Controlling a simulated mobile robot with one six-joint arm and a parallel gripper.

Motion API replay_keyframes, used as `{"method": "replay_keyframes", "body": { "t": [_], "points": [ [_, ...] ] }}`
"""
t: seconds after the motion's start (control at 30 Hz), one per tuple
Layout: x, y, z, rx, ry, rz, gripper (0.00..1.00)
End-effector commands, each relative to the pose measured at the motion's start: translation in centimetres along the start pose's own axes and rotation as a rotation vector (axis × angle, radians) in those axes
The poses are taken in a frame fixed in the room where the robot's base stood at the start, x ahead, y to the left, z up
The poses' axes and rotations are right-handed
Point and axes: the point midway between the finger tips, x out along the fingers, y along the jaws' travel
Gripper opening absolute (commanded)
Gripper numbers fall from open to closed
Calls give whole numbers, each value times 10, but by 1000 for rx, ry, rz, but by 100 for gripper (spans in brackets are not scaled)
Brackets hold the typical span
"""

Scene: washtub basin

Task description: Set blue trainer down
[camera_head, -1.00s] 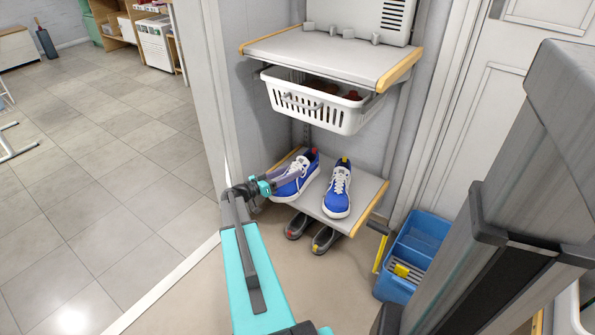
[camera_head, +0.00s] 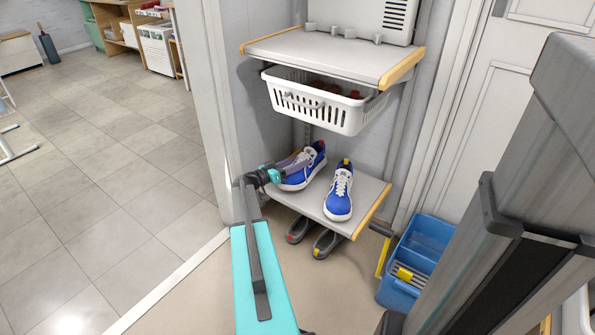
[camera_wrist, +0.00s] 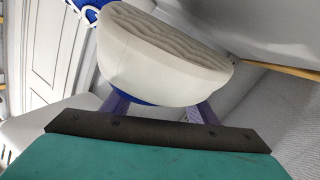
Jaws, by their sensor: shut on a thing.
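The held blue trainer (camera_head: 306,168), with a white sole and laces and a red heel tab, is at the left side of the lower shelf (camera_head: 319,209). My gripper (camera_head: 289,166) is shut on it from the left. In the wrist view its pale toe and ridged sole (camera_wrist: 165,60) fill the space above the jaws. It looks tilted, and I cannot tell whether it touches the shelf. A second blue trainer (camera_head: 339,192), with a yellow heel tab, stands on the shelf just to its right.
A white basket (camera_head: 322,110) hangs under the upper shelf (camera_head: 325,55), above the trainers. Dark shoes with red and yellow marks (camera_head: 326,243) sit beneath the lower shelf. A blue bucket (camera_head: 415,262) stands at the right. Tiled floor (camera_head: 110,190) lies open at the left.

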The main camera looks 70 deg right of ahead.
Motion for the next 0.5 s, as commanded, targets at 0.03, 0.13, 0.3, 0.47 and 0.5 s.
{"method": "replay_keyframes", "body": {
  "t": [0.03,0.13,0.3,0.47,0.5],
  "points": [
    [0,0,0,0,1,1,18],
    [1,-2,6,0,1,2,18],
    [1,-8,23,0,1,1,18],
    [1,-12,33,0,1,2,18],
    [1,-12,33,0,1,1,18]
  ]
}}
